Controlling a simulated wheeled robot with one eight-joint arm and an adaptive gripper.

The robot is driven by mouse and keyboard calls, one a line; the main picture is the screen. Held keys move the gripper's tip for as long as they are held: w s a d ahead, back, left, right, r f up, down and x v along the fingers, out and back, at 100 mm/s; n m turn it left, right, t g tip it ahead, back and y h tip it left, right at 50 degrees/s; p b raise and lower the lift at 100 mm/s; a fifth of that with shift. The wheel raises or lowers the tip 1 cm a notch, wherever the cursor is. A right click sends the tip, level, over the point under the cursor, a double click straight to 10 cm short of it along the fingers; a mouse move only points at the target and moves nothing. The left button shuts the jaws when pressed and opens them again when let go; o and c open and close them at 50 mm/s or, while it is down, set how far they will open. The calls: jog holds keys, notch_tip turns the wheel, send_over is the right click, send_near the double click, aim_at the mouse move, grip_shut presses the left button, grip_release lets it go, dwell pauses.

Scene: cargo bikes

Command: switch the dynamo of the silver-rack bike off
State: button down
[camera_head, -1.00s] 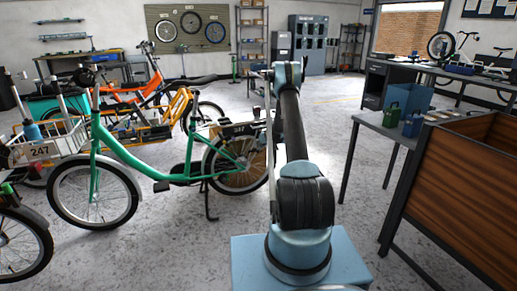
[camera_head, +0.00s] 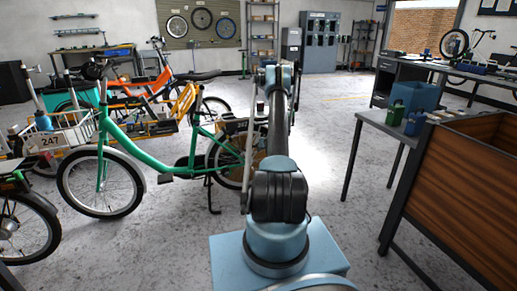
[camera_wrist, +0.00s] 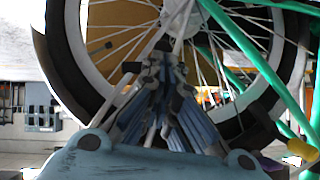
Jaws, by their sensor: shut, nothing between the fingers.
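A green-framed bike (camera_head: 140,152) stands left of my arm in the head view, with its rear wheel partly behind my arm. In the wrist view a spoked wheel (camera_wrist: 68,50) with a dark tyre, pale struts and green tubes fills the upper part. My gripper (camera_wrist: 163,62) is shut and empty, its fingertips in front of the spokes in that view. I cannot tell whether it touches anything. My gripper is hidden by my arm in the head view. I cannot make out the dynamo or its switch, nor a silver rack for certain.
A grey table (camera_head: 378,118) with a blue bin (camera_head: 415,96) and a wood-sided crate (camera_head: 462,185) are at the right. Floor between is clear.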

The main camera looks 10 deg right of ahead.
jog(key=shift+r, duration=0.1)
jog(key=v, duration=1.3)
jog(key=shift+w+r, duration=0.15)
jog(key=shift+w, duration=0.05)
jog(key=shift+a, duration=0.1)
